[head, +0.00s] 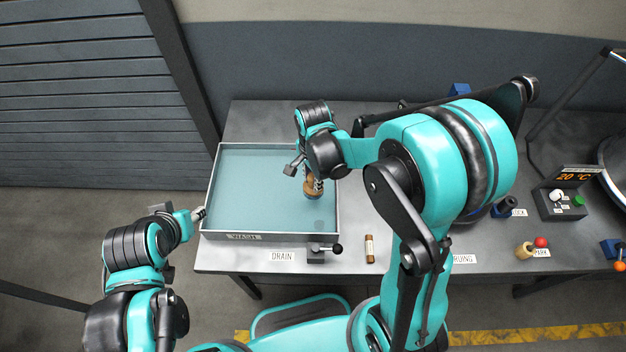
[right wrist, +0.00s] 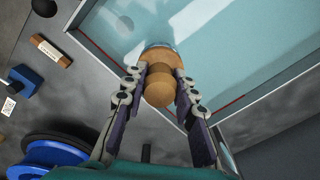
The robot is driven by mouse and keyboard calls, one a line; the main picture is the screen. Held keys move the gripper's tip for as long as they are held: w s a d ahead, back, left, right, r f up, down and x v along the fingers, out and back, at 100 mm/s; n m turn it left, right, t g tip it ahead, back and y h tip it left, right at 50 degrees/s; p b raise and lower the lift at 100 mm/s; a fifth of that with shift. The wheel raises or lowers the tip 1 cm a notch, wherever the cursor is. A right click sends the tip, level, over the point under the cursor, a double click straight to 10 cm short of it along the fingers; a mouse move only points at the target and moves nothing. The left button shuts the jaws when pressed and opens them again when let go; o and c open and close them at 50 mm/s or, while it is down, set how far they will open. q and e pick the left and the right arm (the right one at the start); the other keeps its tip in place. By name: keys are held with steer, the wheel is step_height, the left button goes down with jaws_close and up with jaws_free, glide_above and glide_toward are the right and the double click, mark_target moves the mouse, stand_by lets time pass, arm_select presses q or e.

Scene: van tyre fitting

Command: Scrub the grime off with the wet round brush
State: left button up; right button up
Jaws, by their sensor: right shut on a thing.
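The round brush (head: 313,190) has a wooden knob and a wooden head. My right gripper (head: 314,178) is shut on it, over the right part of the wash basin (head: 225,233). In the right wrist view the two fingers grip the brush's knob (right wrist: 160,91) from both sides. Its bristles are hidden, and I cannot tell whether they touch the basin floor. A faint dark spot (head: 318,224) shows in the basin; I cannot tell whether it is grime. My left gripper (head: 201,213) is by the basin's left rim, and its jaw opening is unclear.
The drain lever (head: 322,252) stands at the basin's front edge. A small labelled brown cylinder (head: 369,248) lies right of it. A temperature display (head: 577,177), a red knob (head: 540,242) and a dark blue spool (right wrist: 55,155) are further right. Bare bench (head: 345,262) lies in front.

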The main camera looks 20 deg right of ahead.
steer(key=shift+r+p, duration=2.05)
steer(key=shift+r, duration=1.05)
